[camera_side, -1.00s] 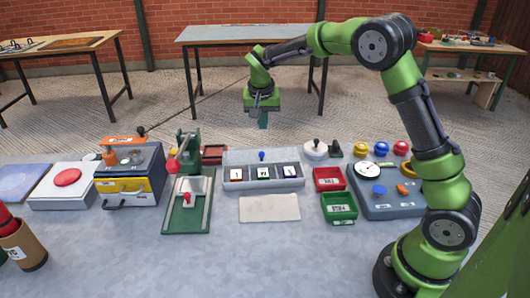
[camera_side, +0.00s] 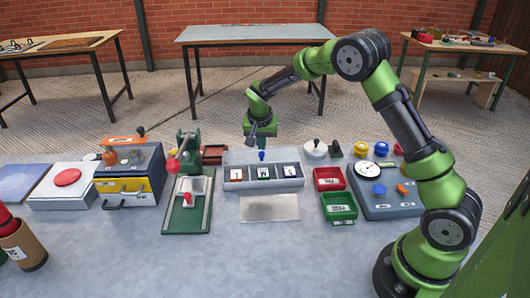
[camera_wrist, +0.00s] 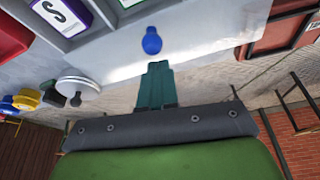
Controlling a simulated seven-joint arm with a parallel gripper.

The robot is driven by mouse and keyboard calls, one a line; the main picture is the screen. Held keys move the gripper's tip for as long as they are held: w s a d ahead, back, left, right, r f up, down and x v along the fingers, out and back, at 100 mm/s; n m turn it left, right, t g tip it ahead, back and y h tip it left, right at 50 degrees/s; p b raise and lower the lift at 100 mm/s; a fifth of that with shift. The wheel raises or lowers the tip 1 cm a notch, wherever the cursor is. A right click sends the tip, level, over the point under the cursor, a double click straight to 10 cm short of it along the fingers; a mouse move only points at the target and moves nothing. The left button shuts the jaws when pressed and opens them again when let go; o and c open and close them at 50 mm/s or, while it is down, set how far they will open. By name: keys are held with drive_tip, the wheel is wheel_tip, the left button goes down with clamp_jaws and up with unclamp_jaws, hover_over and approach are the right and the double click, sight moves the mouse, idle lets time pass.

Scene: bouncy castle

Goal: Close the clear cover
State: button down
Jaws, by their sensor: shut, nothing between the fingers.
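A grey tray (camera_side: 234,184) with three compartments stands mid-table, each holding a small block with a lettered or numbered label. A blue knob (camera_side: 262,155) stands up at the tray's back edge. It also shows in the wrist view (camera_wrist: 152,42). I cannot make out the outline of a clear cover. My gripper (camera_side: 262,143) points down above the knob, its fingers shut and empty. In the wrist view my green fingertips (camera_wrist: 159,68) are close to the knob, with a small gap in the picture. Whether they touch is hard to tell.
A green press with a red-knobbed lever (camera_side: 173,166) stands left of the tray. Red (camera_side: 329,184) and green (camera_side: 341,211) bins and a round white lidded thing (camera_side: 315,149) are to the right. A flat shiny plate (camera_side: 270,208) lies in front.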

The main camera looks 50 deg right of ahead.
drive_tip(key=shift+s+a, duration=0.2)
drive_tip(key=shift+a, duration=0.1)
drive_tip(key=s+a, duration=0.5)
drive_tip(key=s, duration=0.1)
drive_tip(key=shift+a, duration=0.25)
drive_tip(key=shift+f, duration=0.1)
drive_tip(key=w+d, duration=0.1)
drive_tip(key=d, duration=0.1)
drive_tip(key=w+d+r, duration=0.1)
drive_tip(key=shift+w+d, duration=0.35)
drive_tip(key=shift+d, duration=0.05)
drive_tip(key=v, duration=1)
drive_tip(key=s+a+r+n+t+y, duration=0.1)
drive_tip(key=s+a+r+n, duration=0.1)
drive_tip(key=s, duration=0.5)
drive_tip(key=s+a+r+n+t+y, duration=0.2)
drive_tip(key=s+a+r, duration=0.1)
drive_tip(key=s, duration=0.5)
drive_tip(key=s+a+r+n+t+y, duration=0.1)
drive_tip(key=s+a+r+n+y, duration=0.1)
drive_tip(key=s, duration=0.6)
drive_tip(key=shift+a+r+n+t, duration=0.4)
drive_tip(key=shift+a+r, duration=0.2)
drive_tip(key=shift+a, duration=0.05)
